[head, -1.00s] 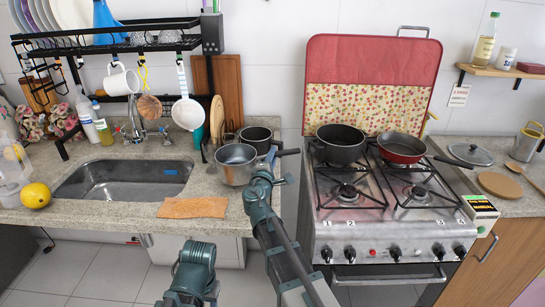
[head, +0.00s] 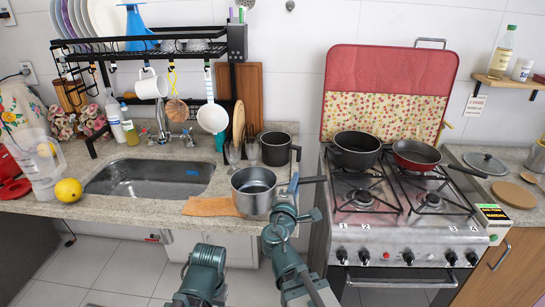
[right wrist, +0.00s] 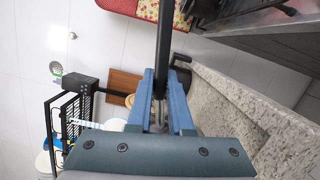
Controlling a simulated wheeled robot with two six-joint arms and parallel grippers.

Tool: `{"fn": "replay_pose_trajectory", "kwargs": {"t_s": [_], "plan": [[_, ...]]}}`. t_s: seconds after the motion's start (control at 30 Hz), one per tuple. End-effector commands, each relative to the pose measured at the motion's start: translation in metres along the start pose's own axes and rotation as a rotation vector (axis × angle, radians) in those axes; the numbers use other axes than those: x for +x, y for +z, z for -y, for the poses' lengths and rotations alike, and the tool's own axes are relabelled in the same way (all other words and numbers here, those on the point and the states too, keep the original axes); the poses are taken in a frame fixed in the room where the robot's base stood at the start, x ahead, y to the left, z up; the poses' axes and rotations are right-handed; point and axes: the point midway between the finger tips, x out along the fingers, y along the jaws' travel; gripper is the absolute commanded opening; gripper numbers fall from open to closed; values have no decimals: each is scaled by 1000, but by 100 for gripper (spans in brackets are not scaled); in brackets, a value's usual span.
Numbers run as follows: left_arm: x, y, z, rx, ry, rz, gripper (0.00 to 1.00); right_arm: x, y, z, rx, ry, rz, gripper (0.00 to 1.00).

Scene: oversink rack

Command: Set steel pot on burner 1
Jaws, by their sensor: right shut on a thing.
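The steel pot (head: 254,192) is at the front edge of the counter in the head view, overlapping the orange cloth's right end. Its long dark handle points right. My right gripper (head: 292,184) is shut on the handle; in the right wrist view its blue fingers (right wrist: 161,100) flank the dark handle (right wrist: 165,40). I cannot tell whether the pot's base clears the counter. The stove has a bare front-left burner (head: 362,198); labels 1 and 2 are on the panel's left. My left gripper is not in view; only part of that arm shows at the bottom.
A black pot (head: 356,151) stands on the back-left burner and a red pan (head: 416,154) on the back right. Another dark pot (head: 276,148) and clear glasses stand behind the steel pot. A floor gap separates counter and stove. The sink (head: 150,177) lies left.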

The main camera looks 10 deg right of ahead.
Motion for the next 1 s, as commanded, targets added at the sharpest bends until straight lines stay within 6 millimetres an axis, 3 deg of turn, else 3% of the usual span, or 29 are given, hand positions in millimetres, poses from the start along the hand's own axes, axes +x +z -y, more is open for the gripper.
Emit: {"fn": "replay_pose_trajectory", "kwargs": {"t_s": [0.53, 1.0], "plan": [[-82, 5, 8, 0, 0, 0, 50, 3, 14, -81, 2, 0, 0, 0], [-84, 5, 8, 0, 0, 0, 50, 3, 15, -83, 2, 0, 0, 0]]}}
